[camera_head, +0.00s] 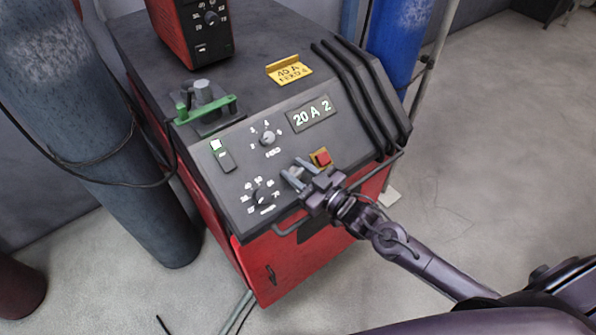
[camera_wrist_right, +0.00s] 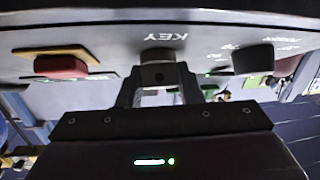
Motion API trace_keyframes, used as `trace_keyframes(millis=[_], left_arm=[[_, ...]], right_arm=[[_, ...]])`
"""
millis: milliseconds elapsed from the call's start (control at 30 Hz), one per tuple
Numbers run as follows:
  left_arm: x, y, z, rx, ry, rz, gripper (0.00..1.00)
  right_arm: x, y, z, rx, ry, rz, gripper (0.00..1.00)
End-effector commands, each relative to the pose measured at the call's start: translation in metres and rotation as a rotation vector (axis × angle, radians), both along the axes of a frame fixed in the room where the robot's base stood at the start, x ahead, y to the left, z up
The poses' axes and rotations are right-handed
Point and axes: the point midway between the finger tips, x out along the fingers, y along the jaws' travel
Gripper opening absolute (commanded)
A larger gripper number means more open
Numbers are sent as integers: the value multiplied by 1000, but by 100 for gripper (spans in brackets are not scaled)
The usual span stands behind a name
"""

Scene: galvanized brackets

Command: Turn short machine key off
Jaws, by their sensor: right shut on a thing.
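The short machine is a red and black cabinet with a sloped dark control panel (camera_head: 232,190), in the middle of the head view. My right gripper (camera_head: 295,173) reaches in from the lower right to the panel, just left of the red button. In the right wrist view, upside down, its two fingers (camera_wrist_right: 158,80) are shut on a dark round key knob (camera_wrist_right: 158,55) beside the word KEY. In the head view the gripper mostly hides the key, so I cannot tell its angle. My left gripper is not in view.
The red button (camera_head: 321,157) on a yellow plate sits close to my right gripper. Dials (camera_head: 263,198) and a rocker switch (camera_head: 225,160) are to the left. A front handle bar (camera_head: 287,228) runs below the panel. Gas cylinders (camera_head: 100,130) stand left.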

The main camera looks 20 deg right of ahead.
Motion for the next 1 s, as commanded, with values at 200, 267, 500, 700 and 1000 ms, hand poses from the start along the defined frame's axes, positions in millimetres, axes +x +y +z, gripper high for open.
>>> trace_keyframes(millis=[200,267,500,700,1000], left_arm=[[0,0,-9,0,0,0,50],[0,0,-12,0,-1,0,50],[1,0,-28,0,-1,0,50],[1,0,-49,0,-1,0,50],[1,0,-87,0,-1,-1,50]], right_arm=[[1,-1,-2,-120,-43,157,10],[1,-1,-2,-154,-57,202,10],[1,-1,-3,-287,-105,380,10],[1,-1,-4,-398,-147,528,10],[2,-1,-4,-562,-209,749,10]])
